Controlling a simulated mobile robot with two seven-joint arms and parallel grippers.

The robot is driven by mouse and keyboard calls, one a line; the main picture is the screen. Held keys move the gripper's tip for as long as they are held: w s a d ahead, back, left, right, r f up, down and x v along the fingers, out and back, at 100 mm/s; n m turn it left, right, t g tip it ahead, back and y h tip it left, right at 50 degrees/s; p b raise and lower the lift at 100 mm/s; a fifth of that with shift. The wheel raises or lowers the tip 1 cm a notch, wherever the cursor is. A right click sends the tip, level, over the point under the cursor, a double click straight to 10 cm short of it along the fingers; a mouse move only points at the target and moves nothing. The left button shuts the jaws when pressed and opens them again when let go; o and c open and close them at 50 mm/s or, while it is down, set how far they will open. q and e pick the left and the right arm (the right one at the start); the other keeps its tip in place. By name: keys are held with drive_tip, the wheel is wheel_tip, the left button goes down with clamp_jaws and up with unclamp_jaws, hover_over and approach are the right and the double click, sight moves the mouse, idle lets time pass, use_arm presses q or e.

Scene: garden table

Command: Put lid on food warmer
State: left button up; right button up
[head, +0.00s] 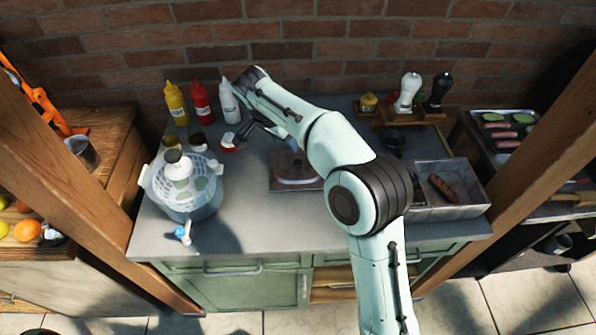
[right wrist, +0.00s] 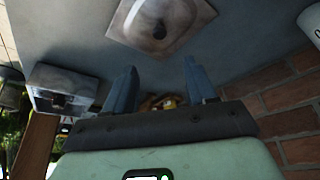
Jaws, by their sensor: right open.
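A square silver metal lid (head: 292,172) lies on the grey counter in the middle, partly hidden by my right arm. It also shows in the right wrist view at the top (right wrist: 140,25), with a dark knob in its middle. The food warmer (head: 470,193), a rectangular steel pan, stands open at the right of the counter with a sausage (head: 441,187) in it. My right gripper (head: 245,129) is above the counter, to the left of and behind the lid. In the wrist view its fingers (right wrist: 158,88) are apart and empty, away from the lid. My left gripper is out of view.
A blue-grey pot with a white perforated cover (head: 206,170) stands at the left. Sauce bottles (head: 203,102) line the back left. A wooden rack with shakers (head: 400,112) stands at the back right. A red-white item (head: 229,145) lies beside the gripper. The front middle counter is clear.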

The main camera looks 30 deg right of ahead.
hover_over(298, 162)
drive_tip(key=a, duration=0.2)
wheel_tip(298, 162, down, 7)
drive_tip(key=shift+s+f, duration=0.15)
drive_tip(key=shift+s+x, duration=0.15)
drive_tip(key=shift+x, duration=1.2)
drive_tip(key=shift+s+x, duration=0.15)
drive_tip(key=shift+x, duration=1.2)
drive_tip(key=shift+w+a, duration=0.15)
drive_tip(key=shift+a, duration=0.05)
clamp_jaws()
